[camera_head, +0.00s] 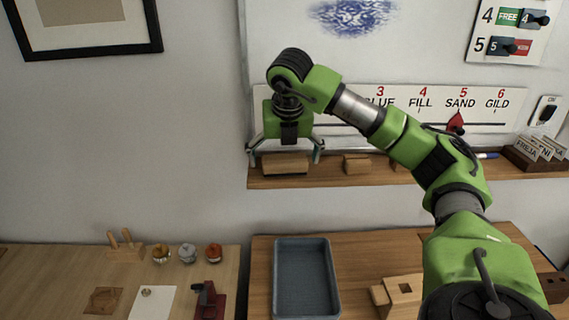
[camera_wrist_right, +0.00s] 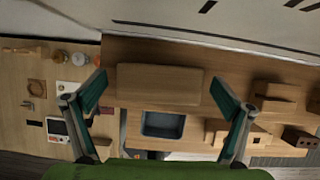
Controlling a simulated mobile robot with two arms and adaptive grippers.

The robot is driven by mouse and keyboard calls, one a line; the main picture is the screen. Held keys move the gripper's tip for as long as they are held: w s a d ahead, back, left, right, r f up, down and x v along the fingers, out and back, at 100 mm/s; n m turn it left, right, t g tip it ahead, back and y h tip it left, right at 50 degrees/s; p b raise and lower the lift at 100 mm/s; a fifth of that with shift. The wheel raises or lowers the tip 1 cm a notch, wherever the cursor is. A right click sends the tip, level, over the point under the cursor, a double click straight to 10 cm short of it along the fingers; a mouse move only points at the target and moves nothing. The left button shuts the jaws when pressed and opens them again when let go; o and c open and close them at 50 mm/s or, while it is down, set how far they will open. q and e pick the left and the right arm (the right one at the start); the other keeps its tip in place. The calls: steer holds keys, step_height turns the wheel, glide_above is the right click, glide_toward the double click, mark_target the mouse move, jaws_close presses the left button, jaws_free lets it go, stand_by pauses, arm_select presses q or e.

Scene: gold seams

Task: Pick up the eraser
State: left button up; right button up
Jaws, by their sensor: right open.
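The eraser (camera_head: 285,164) is a light wooden block lying on the narrow wall ledge (camera_head: 330,180) below the whiteboard. In the right wrist view the eraser (camera_wrist_right: 160,83) lies crosswise between my fingers. My right gripper (camera_head: 285,150) is over the eraser with its fingers spread to either side. In the right wrist view the gripper (camera_wrist_right: 160,97) is open, with a gap at each end of the block. Whether the fingertips reach down beside the block is hard to tell. My left gripper does not show.
A smaller wooden block (camera_head: 356,164) sits right of the eraser on the ledge. A card holder (camera_head: 535,157) stands at the ledge's right end. Below, a blue-grey tray (camera_head: 306,278) rests on the table. The whiteboard's step strip (camera_head: 400,105) is close behind my right arm.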

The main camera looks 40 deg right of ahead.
mark_target(283, 157)
steer(key=c, duration=1.2)
steer(key=shift+c, duration=0.2)
steer(key=shift+r, duration=0.1)
steer(key=shift+r, duration=0.2)
steer(key=b+v, duration=0.1)
steer(key=v, duration=0.4)
steer(key=shift+w+a, duration=0.1)
steer(key=s+a+r+p, duration=0.5)
steer(key=s+a+r, duration=0.2)
steer(key=s, duration=0.2)
steer(key=shift+s+a+r, duration=0.25)
steer(key=shift+a+r, duration=0.1)
steer(key=shift+r, duration=0.05)
